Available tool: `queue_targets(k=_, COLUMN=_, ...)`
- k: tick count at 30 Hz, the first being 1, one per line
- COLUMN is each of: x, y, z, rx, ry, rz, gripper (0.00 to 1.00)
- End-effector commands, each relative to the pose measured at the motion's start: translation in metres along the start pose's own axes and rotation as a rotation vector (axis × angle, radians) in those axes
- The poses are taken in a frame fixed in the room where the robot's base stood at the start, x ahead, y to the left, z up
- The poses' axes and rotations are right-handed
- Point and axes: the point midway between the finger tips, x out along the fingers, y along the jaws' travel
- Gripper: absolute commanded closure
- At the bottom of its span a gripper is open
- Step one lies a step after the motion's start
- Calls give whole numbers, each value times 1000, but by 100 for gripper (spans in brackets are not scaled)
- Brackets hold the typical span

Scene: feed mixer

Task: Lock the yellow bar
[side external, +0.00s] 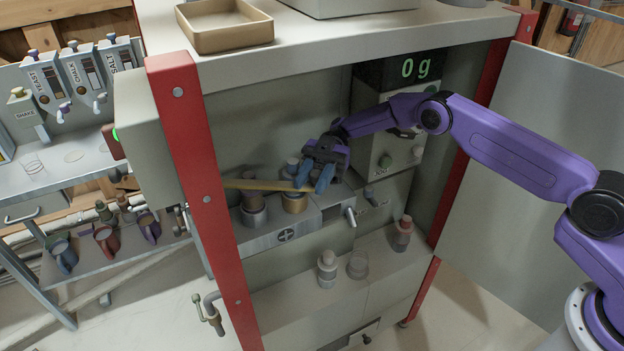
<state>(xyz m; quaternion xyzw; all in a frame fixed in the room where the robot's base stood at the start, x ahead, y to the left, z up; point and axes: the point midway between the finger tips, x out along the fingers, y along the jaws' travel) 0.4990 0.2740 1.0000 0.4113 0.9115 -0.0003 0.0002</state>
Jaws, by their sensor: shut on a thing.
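The yellow bar (262,185) lies nearly level across the inside of the red-framed machine, above a grey block with two round containers. Its left end reaches the red post. My gripper (316,180), with blue fingers, is shut on the yellow bar near its right end. The bar passes in front of the upper parts of the containers. Whether its left end sits in a catch is hidden by the post.
The red post (201,195) stands at front left and the open grey door (545,115) at right. A shelf below holds bottles (327,270) and a clear glass (358,265). A display (415,68) reads 0 g. A tray (225,27) sits on top.

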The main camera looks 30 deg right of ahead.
Motion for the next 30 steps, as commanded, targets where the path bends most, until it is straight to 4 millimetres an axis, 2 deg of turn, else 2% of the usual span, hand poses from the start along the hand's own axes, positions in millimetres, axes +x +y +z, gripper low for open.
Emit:
queue_targets(k=3, x=-1, y=0, z=-1, rx=-1, ry=3, rz=-1, gripper=100)
queue_targets(k=4, x=-1, y=0, z=-1, rx=-1, ry=3, rz=-1, gripper=56)
queue_targets(k=5, x=-1, y=0, z=-1, rx=-1, ry=3, rz=0, gripper=46)
queue_targets(k=23, x=1, y=0, z=0, rx=0, ry=1, rz=5, gripper=44)
queue_targets(k=30, x=10, y=-3, z=-1, rx=2, ry=1, rz=48, gripper=44)
